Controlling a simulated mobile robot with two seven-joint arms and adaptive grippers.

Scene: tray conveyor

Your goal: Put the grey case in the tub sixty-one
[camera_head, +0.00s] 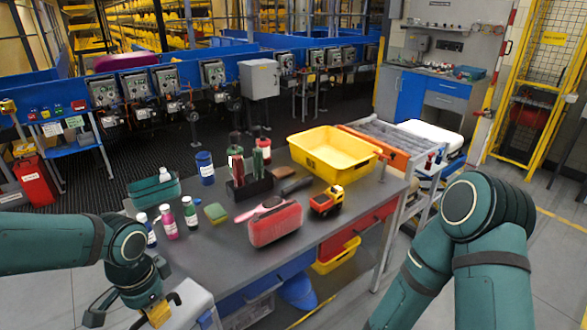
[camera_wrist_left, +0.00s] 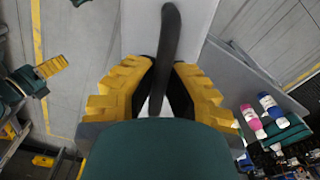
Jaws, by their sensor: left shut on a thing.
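The grey case (camera_head: 192,308), light grey with a dark handle, shows at the bottom of the head view, in front of the table's near left corner and partly cut off. My left gripper (camera_head: 160,310) is shut on its dark handle. In the left wrist view the handle runs between the yellow finger pads (camera_wrist_left: 167,85), with the pale face of the case (camera_wrist_left: 195,30) behind it. A yellow tub (camera_head: 315,164) stands on the table's far right part; another yellow tub (camera_head: 336,258) is below the table. I cannot read a number on either.
The table (camera_head: 205,262) holds a red case (camera_head: 276,224), a toy truck (camera_head: 326,202), a green sponge (camera_head: 216,213) and several bottles (camera_head: 168,222) near the left edge. My right arm is at the right.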

